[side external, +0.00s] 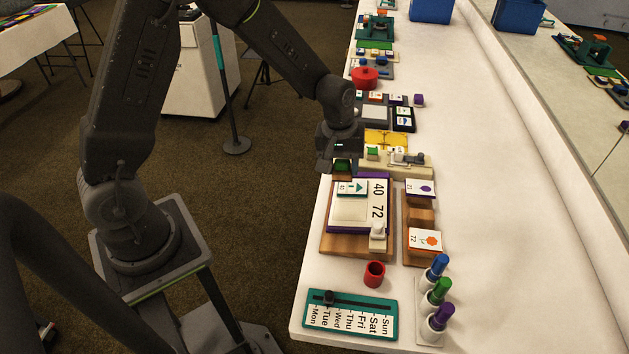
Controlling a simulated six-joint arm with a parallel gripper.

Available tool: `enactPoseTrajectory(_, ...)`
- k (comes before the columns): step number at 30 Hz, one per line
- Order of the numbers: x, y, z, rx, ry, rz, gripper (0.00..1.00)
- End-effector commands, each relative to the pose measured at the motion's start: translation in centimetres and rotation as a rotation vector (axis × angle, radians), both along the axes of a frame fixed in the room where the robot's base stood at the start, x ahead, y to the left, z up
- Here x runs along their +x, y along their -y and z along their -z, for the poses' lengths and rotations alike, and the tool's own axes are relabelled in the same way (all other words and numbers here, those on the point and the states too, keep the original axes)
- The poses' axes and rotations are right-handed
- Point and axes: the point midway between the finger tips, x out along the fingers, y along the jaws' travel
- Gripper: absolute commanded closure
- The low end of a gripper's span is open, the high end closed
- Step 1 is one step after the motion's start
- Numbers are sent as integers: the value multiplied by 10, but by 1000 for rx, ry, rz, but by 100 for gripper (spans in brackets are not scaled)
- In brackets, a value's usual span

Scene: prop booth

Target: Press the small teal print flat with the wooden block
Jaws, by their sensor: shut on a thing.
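The small teal print (353,187) is a card with a teal edge and a dark triangle, lying at the upper left of a white panel (350,212) with a purple edge. The panel rests on a wooden board (343,243). My gripper (342,161) is just above the board's far edge, beyond the print. It is shut on a small block, which I take for the wooden block (343,178); green shows at its top and brown below. The fingers partly hide it. Whether the block touches the print or the board cannot be told.
A white knob (377,231) stands at the panel's near right corner. A wooden card rack (420,215) is close on the right. A red cup (374,273), a teal weekday board (350,316) and capped markers (438,290) are nearer. A cream fixture (400,160) is behind. The table's right side is clear.

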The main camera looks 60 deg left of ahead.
Motion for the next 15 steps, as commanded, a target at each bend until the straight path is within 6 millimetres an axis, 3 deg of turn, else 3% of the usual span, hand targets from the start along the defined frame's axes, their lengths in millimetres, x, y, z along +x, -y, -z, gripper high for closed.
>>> enactPoseTrajectory(4, 24, -6, 2, -16, 18, 0, 73)
enactPoseTrajectory(15, 31, -5, 25, -20, 21, 1, 73)
